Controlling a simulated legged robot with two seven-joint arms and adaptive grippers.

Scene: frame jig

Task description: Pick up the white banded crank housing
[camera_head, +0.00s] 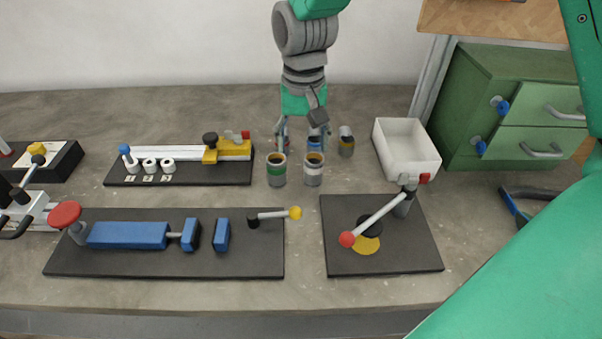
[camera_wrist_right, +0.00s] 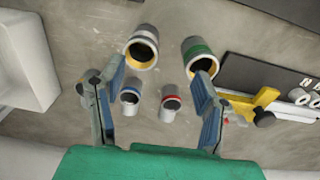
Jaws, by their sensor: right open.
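The white banded crank housing (camera_head: 313,173) looks like a short grey cylinder with a pale band and a yellowish rim. It stands upright on the bench, the front right one of the cluster. It also shows in the wrist view (camera_wrist_right: 141,46), at the upper left. My right gripper (camera_head: 303,136) points down over the cluster, just behind this housing in the head view. In the wrist view its two blue-grey fingers (camera_wrist_right: 160,75) are spread with nothing between the tips, and the housing lies beyond the left fingertip. My left gripper is not in view.
A green banded housing (camera_head: 276,172) stands close left; blue (camera_wrist_right: 130,98) and red (camera_wrist_right: 171,101) banded ones stand behind, with another (camera_head: 346,143) to the right. A white tray (camera_head: 432,165) is further right. Black jig boards (camera_head: 265,262) lie in front and left.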

